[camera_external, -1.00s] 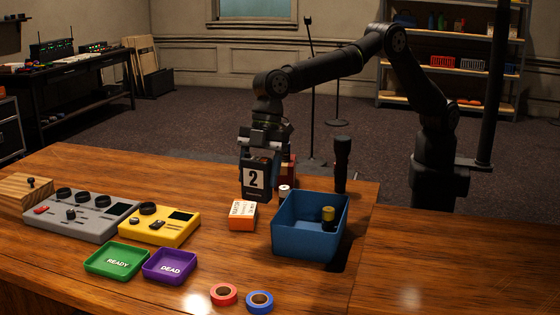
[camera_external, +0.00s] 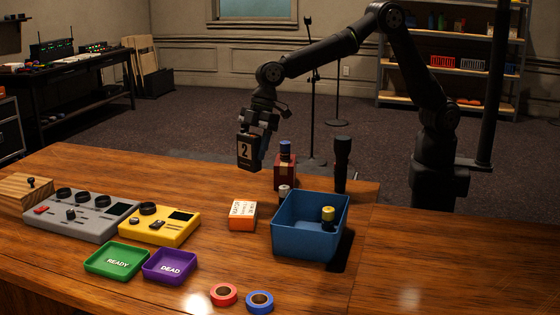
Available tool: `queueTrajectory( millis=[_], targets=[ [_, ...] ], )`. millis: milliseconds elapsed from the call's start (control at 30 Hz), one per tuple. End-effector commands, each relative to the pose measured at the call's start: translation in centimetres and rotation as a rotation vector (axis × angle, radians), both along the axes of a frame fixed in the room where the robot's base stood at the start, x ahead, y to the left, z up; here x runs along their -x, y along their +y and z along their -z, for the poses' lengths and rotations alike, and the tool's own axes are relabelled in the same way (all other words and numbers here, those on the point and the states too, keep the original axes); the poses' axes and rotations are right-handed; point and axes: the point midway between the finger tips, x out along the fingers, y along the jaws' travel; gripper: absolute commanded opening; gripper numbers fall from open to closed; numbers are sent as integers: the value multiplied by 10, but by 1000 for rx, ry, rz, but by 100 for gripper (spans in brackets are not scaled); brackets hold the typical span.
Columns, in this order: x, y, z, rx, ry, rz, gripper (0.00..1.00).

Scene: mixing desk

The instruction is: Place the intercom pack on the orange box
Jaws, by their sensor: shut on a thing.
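The intercom pack (camera_external: 246,153) is a dark block with a white label reading "2". My gripper (camera_external: 258,135) is shut on it and holds it in the air, slightly tilted, above the back of the desk. The orange box (camera_external: 242,216) is a small orange and white carton with printed text on the desk. It stands below and in front of the pack, and its top is bare. The pack and the box are apart. The fingertips are partly hidden by the pack.
A blue bin (camera_external: 309,226) with a yellow-topped battery (camera_external: 328,214) stands right of the box. A yellow mixer (camera_external: 160,226) is left. Desk in front of the box is clear.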

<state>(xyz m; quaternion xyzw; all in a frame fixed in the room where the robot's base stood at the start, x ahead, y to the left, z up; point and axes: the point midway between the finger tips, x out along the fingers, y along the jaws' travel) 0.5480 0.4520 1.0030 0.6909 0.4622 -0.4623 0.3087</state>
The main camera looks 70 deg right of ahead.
Motion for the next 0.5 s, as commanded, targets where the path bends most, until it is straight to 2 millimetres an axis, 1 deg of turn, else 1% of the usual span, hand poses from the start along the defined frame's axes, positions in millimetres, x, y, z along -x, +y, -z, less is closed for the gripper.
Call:
queueTrajectory(
  millis=[33,100,200,333,433,500],
  targets=[
    [3,13,7,-1,-1,-4,30],
    [7,28,16,0,1,-4,30],
    [10,44,26,-2,-1,-2,30],
    [12,55,33,-1,-2,-1,30],
    [13,58,37,-2,-1,0,30],
    [13,57,44,0,0,0,30]
  ],
)
